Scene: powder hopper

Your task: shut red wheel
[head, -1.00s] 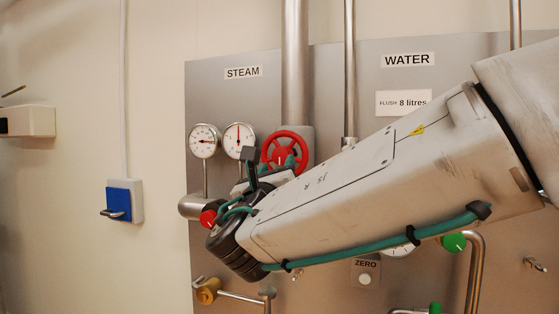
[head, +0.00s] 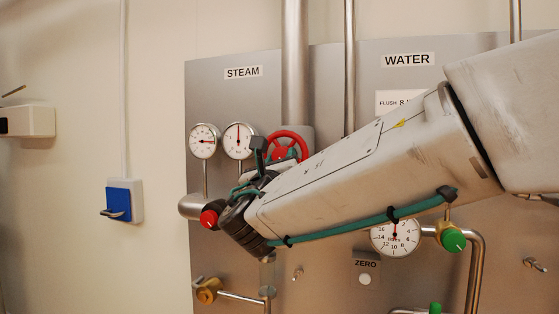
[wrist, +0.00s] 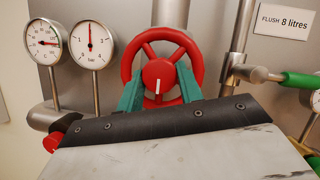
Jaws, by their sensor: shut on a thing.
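The red wheel (head: 287,146) is on the steam pipe, under the STEAM label side of the panel, partly hidden by my arm in the head view. In the wrist view the red wheel (wrist: 141,52) faces me, with a red hub bearing a white line that stands nearly upright. My gripper (wrist: 159,92) has a green finger on each side of the hub, inside the rim. It is shut on the wheel's hub. In the head view my gripper (head: 279,154) is mostly hidden behind the wrist.
Two gauges (head: 204,141) (head: 238,140) stand left of the wheel. A small red knob (head: 209,218) is below them, close to my wrist. A dial (head: 395,236) and green knob (head: 453,240) lie below my forearm. A blue switch (head: 118,199) is on the left wall.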

